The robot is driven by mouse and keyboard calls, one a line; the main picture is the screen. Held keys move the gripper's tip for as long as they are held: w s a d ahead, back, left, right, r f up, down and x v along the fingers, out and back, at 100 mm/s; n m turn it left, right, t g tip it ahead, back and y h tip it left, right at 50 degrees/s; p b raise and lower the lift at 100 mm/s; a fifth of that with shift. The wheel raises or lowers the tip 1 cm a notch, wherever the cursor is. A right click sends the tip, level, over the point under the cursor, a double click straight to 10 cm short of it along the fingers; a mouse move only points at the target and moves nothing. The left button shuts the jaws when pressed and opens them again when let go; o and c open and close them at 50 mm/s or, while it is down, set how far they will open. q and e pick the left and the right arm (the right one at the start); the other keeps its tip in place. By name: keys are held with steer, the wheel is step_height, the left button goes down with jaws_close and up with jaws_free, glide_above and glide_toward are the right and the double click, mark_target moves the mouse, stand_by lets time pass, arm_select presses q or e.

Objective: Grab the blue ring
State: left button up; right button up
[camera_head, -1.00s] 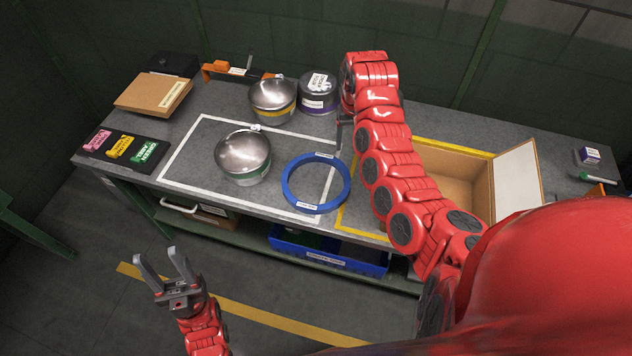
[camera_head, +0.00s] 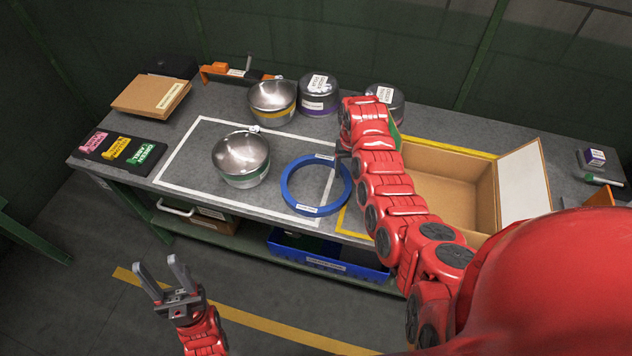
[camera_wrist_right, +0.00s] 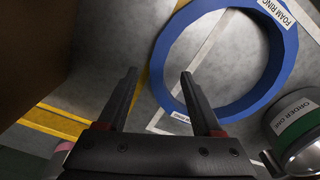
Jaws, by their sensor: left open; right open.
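The blue ring (camera_head: 289,195) lies flat on the grey table, partly across the right side of the white outlined area. It has white labels and also shows in the right wrist view (camera_wrist_right: 165,65), where one label reads "FOAM RING". My right gripper (camera_wrist_right: 158,78) is open and empty, with one finger overlapping the ring's near edge in the wrist view. In the head view its fingers are mostly hidden by the arm, close to the ring's right side. My left gripper (camera_head: 160,268) is open and empty, low in front of the table, away from the ring.
A pot with a green band (camera_head: 241,158) stands left of the ring. A yellow-banded pot (camera_head: 272,101), a purple-banded pot (camera_head: 319,95) and another pot (camera_head: 386,100) stand behind. An open cardboard box (camera_head: 497,190) is right of my right arm. A blue bin (camera_head: 330,260) sits below.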

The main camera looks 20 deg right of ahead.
mark_target(348, 178)
steer(key=shift+w+d+f+p, duration=0.15)
steer(key=shift+f+p, duration=0.25)
steer(key=shift+f, duration=1.25)
jaws_close()
